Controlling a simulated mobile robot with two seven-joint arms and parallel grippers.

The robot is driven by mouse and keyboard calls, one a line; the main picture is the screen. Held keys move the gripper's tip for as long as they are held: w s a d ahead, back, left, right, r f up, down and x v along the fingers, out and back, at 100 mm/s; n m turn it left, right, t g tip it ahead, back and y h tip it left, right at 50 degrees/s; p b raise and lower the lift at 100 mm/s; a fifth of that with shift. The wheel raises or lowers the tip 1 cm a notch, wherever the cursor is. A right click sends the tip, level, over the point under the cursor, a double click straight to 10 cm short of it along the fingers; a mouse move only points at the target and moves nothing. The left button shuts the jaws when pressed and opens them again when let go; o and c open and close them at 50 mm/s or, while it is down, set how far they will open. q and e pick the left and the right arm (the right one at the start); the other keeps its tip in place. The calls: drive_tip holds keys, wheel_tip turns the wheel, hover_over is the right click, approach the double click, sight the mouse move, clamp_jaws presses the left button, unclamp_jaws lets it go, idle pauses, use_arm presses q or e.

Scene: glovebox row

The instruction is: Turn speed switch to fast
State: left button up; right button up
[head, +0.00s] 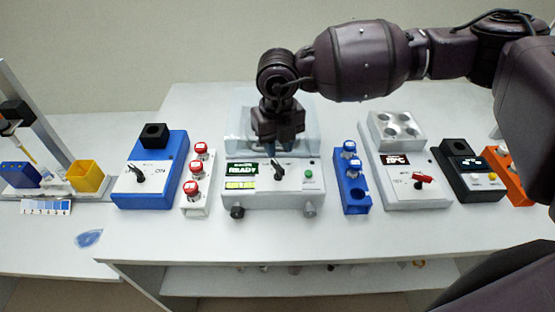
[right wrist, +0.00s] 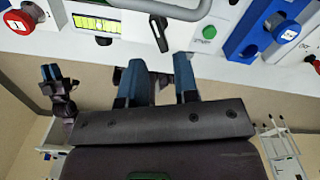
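The centre white device (head: 232,198) has a lit green READY display (head: 242,170), a black lever switch (head: 278,170) and a green button (head: 308,174). I cannot read a speed label on it. The black lever also shows in the right wrist view (right wrist: 159,34), pointing down and slightly right. My right gripper (head: 284,138) hangs just behind the lever, in front of the clear box on the device. In the right wrist view, its blue fingers (right wrist: 158,62) are apart and empty, with the lever beyond the gap between their tips. My left gripper (right wrist: 50,73) seems to show small in the right wrist view.
A blue device (head: 172,172) with a black knob and red-capped vials (head: 193,190) stand to the left. A blue vial rack (head: 350,190), a white heater with a red lever (head: 421,180) and a black device (head: 470,172) stand to the right. The front bench strip is clear.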

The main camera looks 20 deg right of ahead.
sight(278, 165)
drive_tip(key=shift+f, duration=2.9)
